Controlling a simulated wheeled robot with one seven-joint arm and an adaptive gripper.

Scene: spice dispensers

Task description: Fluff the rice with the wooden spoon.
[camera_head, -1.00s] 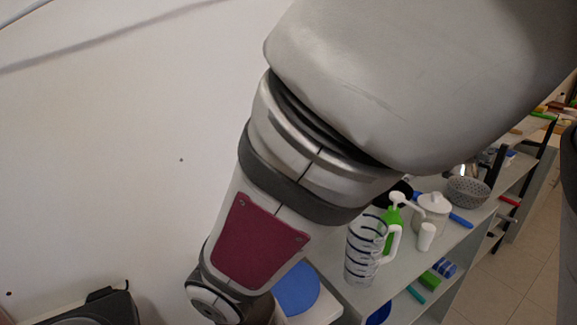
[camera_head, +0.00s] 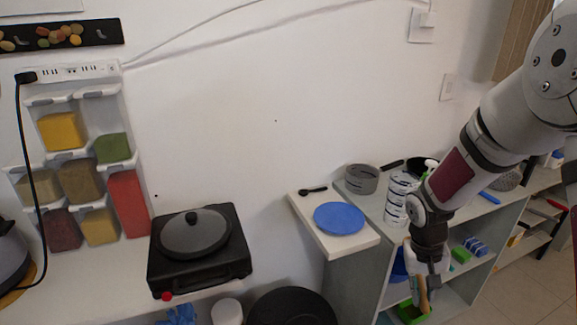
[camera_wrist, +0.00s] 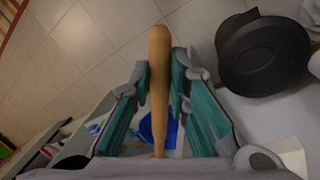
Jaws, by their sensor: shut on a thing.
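My gripper (camera_head: 424,285) is at the lower right in the head view, in front of the shelf unit. It is shut on a wooden spoon (camera_head: 423,297). In the wrist view, the spoon's pale wooden shaft (camera_wrist: 158,75) lies between the teal-lined fingers (camera_wrist: 160,110). Which end is held, and the bowl of the spoon, I cannot make out. A pan with a grey lid (camera_head: 195,233) sits on a black hot plate (camera_head: 200,268) at the left, well apart from my gripper. No rice shows in either view.
A blue plate (camera_head: 339,218) and a small black spoon (camera_head: 313,189) lie on a white board (camera_head: 335,245). A grey pot (camera_head: 361,179) and a striped pitcher (camera_head: 398,198) stand by my arm. A black round vessel (camera_head: 290,306) is low at front. Spice dispensers (camera_head: 80,180) hang left.

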